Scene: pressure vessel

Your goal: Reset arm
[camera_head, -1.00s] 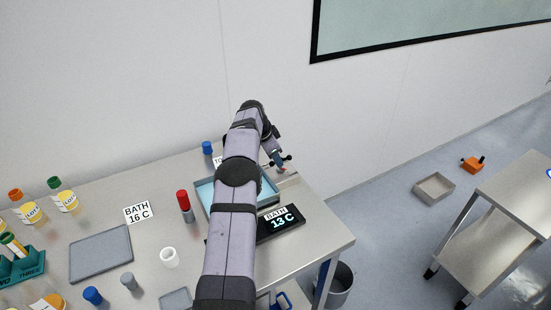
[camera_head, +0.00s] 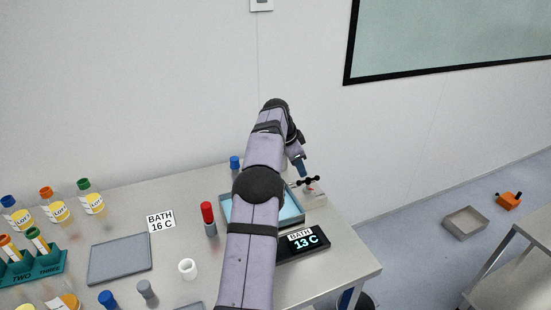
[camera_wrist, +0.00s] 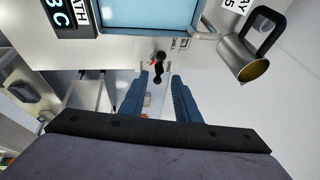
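My gripper (camera_head: 301,172) is at the right rear of the bench, pointing down over a small black lever handle (camera_head: 309,181). In the wrist view my gripper (camera_wrist: 160,77) has its two blue fingers well apart, with nothing held between them. The black handle (camera_wrist: 158,68) shows just beyond and between the fingertips; I cannot tell whether a finger touches it. My arm reaches across the bench and hides part of the blue water bath (camera_head: 230,211).
A display reading 13 C (camera_head: 302,241) lies in front of the bath. A red-capped tube (camera_head: 208,218), white cup (camera_head: 188,268), grey tray (camera_head: 120,258) and tube rack (camera_head: 35,266) stand left. A metal jug (camera_wrist: 243,58) is near the bath. The wall is behind.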

